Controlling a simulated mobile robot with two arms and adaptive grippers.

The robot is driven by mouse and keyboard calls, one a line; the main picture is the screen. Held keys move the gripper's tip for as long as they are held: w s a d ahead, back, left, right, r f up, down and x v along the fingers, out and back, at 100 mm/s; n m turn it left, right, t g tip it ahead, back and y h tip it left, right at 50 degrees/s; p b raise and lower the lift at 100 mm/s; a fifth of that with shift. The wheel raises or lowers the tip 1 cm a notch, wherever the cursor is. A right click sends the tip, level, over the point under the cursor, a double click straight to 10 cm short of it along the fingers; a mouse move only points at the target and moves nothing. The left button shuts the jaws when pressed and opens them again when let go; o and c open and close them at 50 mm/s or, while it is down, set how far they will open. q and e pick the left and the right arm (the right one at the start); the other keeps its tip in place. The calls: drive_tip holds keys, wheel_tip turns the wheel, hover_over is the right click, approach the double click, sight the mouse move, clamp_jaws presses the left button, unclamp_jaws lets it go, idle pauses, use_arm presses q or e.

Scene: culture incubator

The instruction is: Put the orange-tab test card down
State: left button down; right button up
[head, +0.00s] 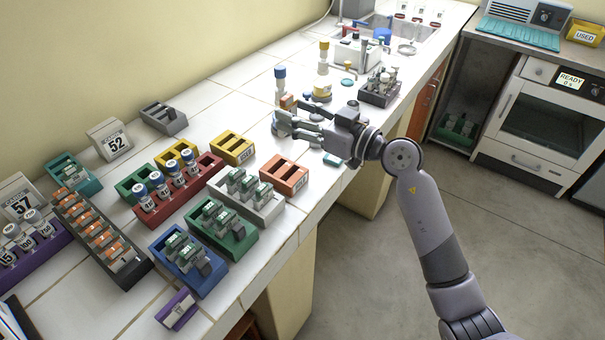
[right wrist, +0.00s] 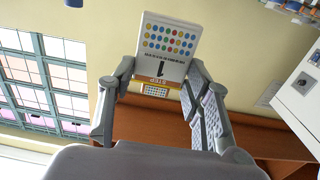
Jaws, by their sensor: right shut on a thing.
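My right gripper (head: 288,117) is shut on the orange-tab test card. In the right wrist view the card (right wrist: 166,48) is white with rows of coloured dots, a "1" and "STEP" upside down, and an orange band at the end nearer my palm. It sits between the two fingertips. In the head view the fingers mostly hide it. The gripper is above the bench top, beyond the orange rack (head: 285,178). A dark rack (head: 68,208) at left holds several orange-topped cards. My left gripper is not in view.
Near the gripper stand a yellow rack (head: 232,150), blue-capped bottle (head: 280,85) and dark vial rack (head: 380,92). Red, green, white and blue racks crowd the bench's near part. Bare white tiles (head: 225,95) lie toward the wall. The sink is at the far end.

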drive_tip(key=b, duration=0.3)
hover_over(298, 177)
wheel_tip(298, 177, down, 10)
drive_tip(key=shift+r, duration=0.15)
wheel_tip(298, 177, down, 6)
drive_tip(key=shift+b, duration=0.9)
